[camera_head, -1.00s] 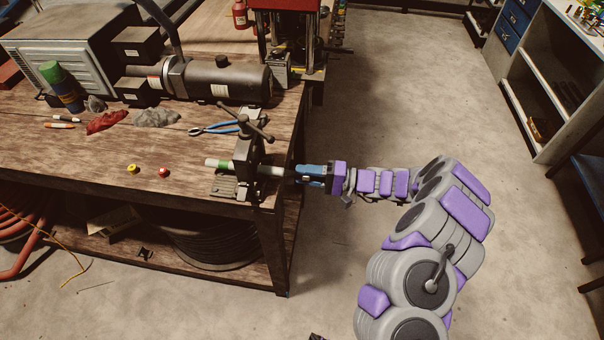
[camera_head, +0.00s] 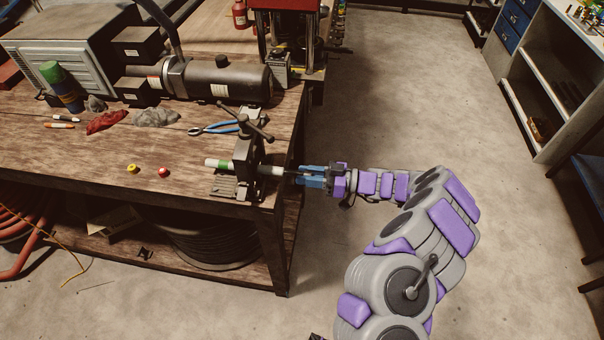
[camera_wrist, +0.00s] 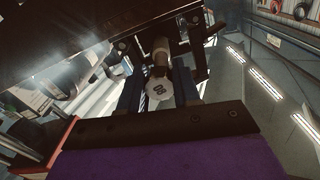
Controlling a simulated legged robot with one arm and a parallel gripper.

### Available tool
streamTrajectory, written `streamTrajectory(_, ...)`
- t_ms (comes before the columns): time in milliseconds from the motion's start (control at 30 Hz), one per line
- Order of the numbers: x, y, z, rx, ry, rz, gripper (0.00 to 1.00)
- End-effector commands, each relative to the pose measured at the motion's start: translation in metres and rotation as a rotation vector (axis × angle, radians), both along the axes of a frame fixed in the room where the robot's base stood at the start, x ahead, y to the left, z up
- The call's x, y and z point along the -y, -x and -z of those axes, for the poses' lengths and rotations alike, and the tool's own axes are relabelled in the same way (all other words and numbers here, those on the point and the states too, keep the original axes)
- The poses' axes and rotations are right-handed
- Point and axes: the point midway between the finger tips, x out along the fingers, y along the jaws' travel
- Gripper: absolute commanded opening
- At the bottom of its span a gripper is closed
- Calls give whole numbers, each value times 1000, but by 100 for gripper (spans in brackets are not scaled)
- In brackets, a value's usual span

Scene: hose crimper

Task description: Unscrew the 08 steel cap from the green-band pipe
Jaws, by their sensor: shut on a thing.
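The pipe (camera_head: 270,170) lies level through the vise (camera_head: 245,160) at the table's right edge. Its green band (camera_head: 211,163) shows left of the vise. My gripper (camera_head: 303,175) is just right of the pipe's free end, beyond the table edge, its blue fingers pointing left. In the wrist view, the pale steel cap marked 08 (camera_wrist: 158,90) sits between my fingers (camera_wrist: 158,97), with the brownish pipe (camera_wrist: 161,58) in line behind it. My gripper is shut on the cap. Whether the cap's thread still engages the pipe cannot be told.
Blue-handled pliers (camera_head: 215,128) lie behind the vise. A yellow cap (camera_head: 132,169) and a red cap (camera_head: 163,172) stand on the table (camera_head: 60,165) to the left. A dark cylindrical machine (camera_head: 225,80) is behind. The floor right of the table is clear.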

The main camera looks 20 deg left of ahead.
Motion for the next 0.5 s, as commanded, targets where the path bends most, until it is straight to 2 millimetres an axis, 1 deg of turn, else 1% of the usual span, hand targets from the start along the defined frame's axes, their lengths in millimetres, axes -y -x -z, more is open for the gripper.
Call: streamTrajectory(500,22,-5,-2,0,-5,2,0)
